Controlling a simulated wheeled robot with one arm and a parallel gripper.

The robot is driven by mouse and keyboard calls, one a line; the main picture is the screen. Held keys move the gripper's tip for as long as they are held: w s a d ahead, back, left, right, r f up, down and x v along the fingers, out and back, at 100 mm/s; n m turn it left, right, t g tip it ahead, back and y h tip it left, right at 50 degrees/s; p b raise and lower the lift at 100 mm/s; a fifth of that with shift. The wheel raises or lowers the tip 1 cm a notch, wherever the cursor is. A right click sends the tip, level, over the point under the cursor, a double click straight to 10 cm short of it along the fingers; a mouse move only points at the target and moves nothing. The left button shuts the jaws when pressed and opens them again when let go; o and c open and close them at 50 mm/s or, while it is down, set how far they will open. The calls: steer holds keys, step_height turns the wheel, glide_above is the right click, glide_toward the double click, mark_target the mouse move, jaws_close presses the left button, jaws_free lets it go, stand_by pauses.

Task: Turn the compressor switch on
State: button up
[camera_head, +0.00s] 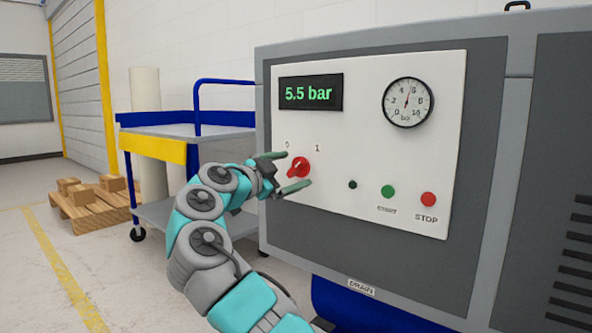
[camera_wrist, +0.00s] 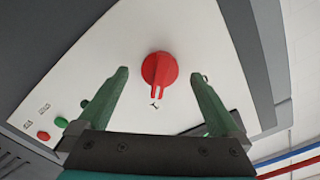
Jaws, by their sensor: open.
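The red rotary switch (camera_head: 298,168) sits on the white compressor panel (camera_head: 350,185), between the marks "0" on its left and "1" on its upper right. Its handle slants in the head view. In the wrist view the red switch (camera_wrist: 158,72) shows ahead of the fingertips, about midway between them. My gripper (camera_head: 286,171) is open and empty in front of the switch, one green finger on each side. In the wrist view my gripper (camera_wrist: 160,75) has its fingers well apart, and no contact with the switch shows.
The panel carries a display (camera_head: 311,92) reading 5.5 bar, a round gauge (camera_head: 407,102), a small dark lamp (camera_head: 353,185), a green START button (camera_head: 388,191) and a red STOP button (camera_head: 428,199). A blue cart (camera_head: 185,130) and a pallet with boxes (camera_head: 95,197) stand at left.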

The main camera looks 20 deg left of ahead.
steer(key=v, duration=0.7)
stand_by(0.7)
